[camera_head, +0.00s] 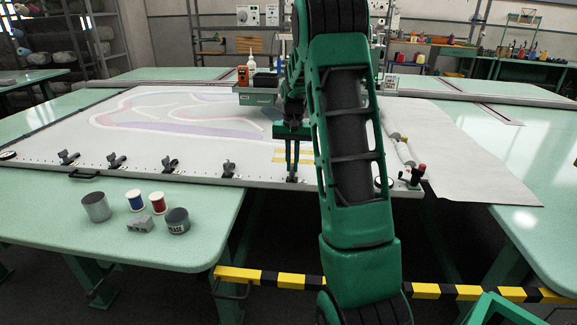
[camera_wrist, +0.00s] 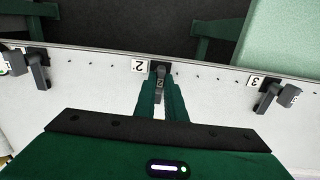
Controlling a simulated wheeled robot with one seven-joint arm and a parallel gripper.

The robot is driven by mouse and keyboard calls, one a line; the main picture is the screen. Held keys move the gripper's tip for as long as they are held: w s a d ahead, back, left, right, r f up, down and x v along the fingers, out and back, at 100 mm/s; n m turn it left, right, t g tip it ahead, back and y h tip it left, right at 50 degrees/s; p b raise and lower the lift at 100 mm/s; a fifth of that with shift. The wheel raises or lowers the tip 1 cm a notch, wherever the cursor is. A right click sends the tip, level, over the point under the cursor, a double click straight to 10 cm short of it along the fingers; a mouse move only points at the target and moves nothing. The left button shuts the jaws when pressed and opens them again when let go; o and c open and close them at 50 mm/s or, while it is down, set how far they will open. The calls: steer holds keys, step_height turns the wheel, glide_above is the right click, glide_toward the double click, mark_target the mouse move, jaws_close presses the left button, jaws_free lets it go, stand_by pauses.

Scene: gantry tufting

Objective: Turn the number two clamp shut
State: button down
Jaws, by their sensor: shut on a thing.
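The number two clamp (camera_wrist: 159,82) is a small dark clamp on the pale frame rail, beside a white label marked 2 (camera_wrist: 139,66). My gripper (camera_wrist: 160,98) has its two green fingers on either side of the clamp's lever, shut on it. In the wrist view the lever points down the picture, in line with the fingers. In the head view my gripper (camera_head: 292,160) reaches down to the front rail (camera_head: 258,182), and the clamp is mostly hidden between the fingers there.
In the wrist view, a clamp labelled 3 (camera_wrist: 268,97) is to the right and another clamp (camera_wrist: 38,72) to the left. Several clamps line the rail in the head view. Cans and thread spools (camera_head: 157,202) stand on the left table (camera_head: 60,215). A striped barrier (camera_head: 280,279) crosses in front.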

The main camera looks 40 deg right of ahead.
mark_target(292, 165)
steer(key=shift+w, duration=0.1)
steer(key=c, duration=1.8)
jaws_free()
step_height(292, 165, up, 11)
steer(key=shift+f, duration=0.1)
